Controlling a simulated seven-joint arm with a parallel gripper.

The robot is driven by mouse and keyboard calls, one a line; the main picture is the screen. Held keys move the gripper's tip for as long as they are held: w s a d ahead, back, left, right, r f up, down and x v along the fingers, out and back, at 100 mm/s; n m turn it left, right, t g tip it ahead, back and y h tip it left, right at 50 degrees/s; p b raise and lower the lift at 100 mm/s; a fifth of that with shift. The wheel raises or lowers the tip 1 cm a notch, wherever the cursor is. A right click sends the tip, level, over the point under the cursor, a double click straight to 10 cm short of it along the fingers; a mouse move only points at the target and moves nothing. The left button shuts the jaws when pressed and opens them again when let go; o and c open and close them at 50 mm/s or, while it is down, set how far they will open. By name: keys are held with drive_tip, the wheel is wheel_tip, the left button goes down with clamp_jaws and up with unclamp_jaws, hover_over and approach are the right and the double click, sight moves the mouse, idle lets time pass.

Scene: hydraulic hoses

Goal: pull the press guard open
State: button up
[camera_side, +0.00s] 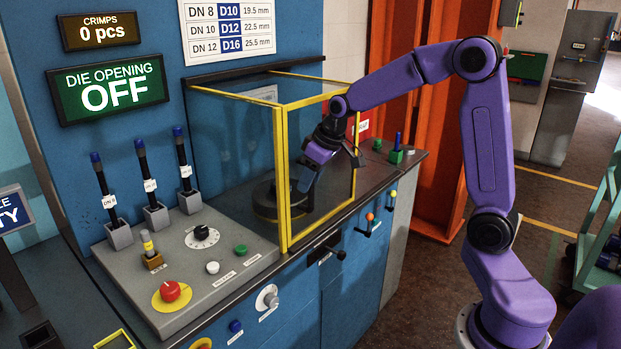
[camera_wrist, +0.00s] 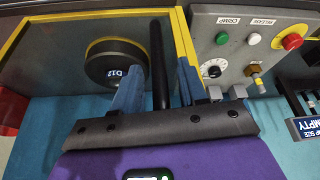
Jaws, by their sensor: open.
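The press guard (camera_side: 282,180) is a clear box with yellow edges on the press bench, and it looks closed. A yellow edge of it shows in the wrist view (camera_wrist: 185,38). A black upright bar (camera_wrist: 159,62), apparently the guard's handle, stands beside that edge. My gripper (camera_wrist: 158,72) is open, with one blue-grey finger on each side of the bar. Whether either finger touches it cannot be told. In the side view my gripper (camera_side: 305,180) is at the guard's front face. A round black die (camera_wrist: 115,65) marked D12 is behind the clear pane.
A green block (camera_side: 396,155) sits on the bench to the right. The display (camera_side: 108,88) reads DIE OPENING OFF. Floor is clear in front of the orange frame.

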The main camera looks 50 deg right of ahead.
clamp_jaws()
drive_tip(key=d, duration=2.5)
drive_tip(key=shift+d, duration=0.4)
unclamp_jaws()
drive_tip(key=shift+a, duration=0.1)
drive_tip(key=v, duration=1.7)
drive_tip(key=shift+r, duration=0.25)
